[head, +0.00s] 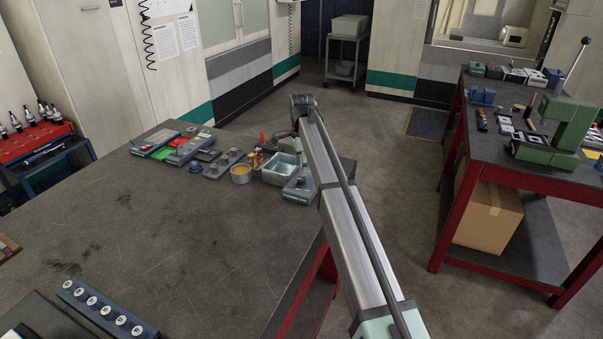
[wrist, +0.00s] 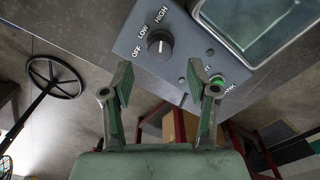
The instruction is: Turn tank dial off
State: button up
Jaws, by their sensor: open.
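The tank dial (wrist: 160,43) is a round black knob on a blue-grey control panel (wrist: 128,42), with OFF, LOW and HIGH printed around its left and upper side. I cannot tell for sure which label its mark points to. The metal tank basin (wrist: 262,22) is at the upper right; in the head view the tank (head: 282,168) sits at the bench's far right edge. My gripper (wrist: 161,74) is open and empty. Its two green fingers are spread to either side below the dial, apart from it.
A green-lit button (wrist: 218,81) is on the panel near my right finger, its label partly covered. An orange-filled round tin (head: 241,174) and several small parts stand left of the tank. The front of the bench (head: 190,235) is mostly clear. A red-framed bench (head: 515,177) stands at right.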

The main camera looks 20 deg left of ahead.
aim_at(301, 179)
jog(key=shift+f+p, duration=0.55)
jog(key=shift+f, duration=1.95)
grip_shut()
